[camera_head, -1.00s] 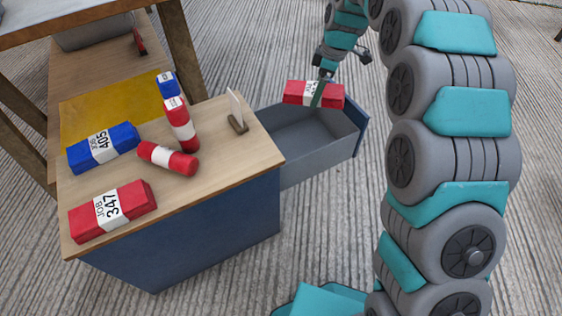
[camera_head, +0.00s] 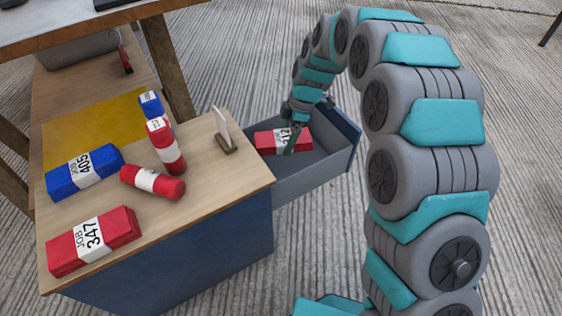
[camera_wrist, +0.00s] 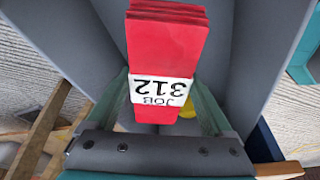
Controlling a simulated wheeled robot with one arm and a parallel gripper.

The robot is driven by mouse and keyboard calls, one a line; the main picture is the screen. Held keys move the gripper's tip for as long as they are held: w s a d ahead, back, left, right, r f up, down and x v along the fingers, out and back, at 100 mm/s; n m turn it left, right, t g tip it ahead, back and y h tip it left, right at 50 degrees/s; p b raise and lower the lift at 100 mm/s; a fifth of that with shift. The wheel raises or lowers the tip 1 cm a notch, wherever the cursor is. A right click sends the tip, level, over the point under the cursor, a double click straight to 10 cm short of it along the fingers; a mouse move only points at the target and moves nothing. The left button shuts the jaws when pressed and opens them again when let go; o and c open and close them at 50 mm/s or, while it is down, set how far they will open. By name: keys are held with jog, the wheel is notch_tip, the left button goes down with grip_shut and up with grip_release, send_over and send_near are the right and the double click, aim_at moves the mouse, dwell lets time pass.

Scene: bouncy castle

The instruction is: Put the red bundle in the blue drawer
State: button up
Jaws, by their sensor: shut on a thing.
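A red bundle with a white band, marked 312 in the wrist view (camera_wrist: 165,55), is held between the two fingers of my gripper (camera_head: 292,138). In the head view the bundle (camera_head: 268,141) is at the open drawer (camera_head: 318,175), within its outline and seemingly inside or at the level of its walls. The drawer has a grey inside and a blue front (camera_head: 345,130), and it sticks out from the blue cabinet (camera_head: 215,245). In the wrist view grey drawer walls (camera_wrist: 265,50) surround the bundle. I cannot tell whether it touches the drawer floor.
A card stand (camera_head: 224,140) is near the drawer side. A wooden table (camera_head: 75,20) stands behind.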

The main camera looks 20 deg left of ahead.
aim_at(283, 163)
notch_tip(283, 163, down, 8)
jog(key=shift+f, duration=0.1)
jog(key=shift+f, duration=0.15)
jog(key=o, duration=1.4)
jog(key=shift+b, duration=0.3)
jog(key=p+v, duration=0.1)
jog(key=v, duration=1)
jog(key=shift+r, duration=0.2)
jog(key=shift+d+r, duration=0.1)
jog(key=shift+r, duration=0.3)
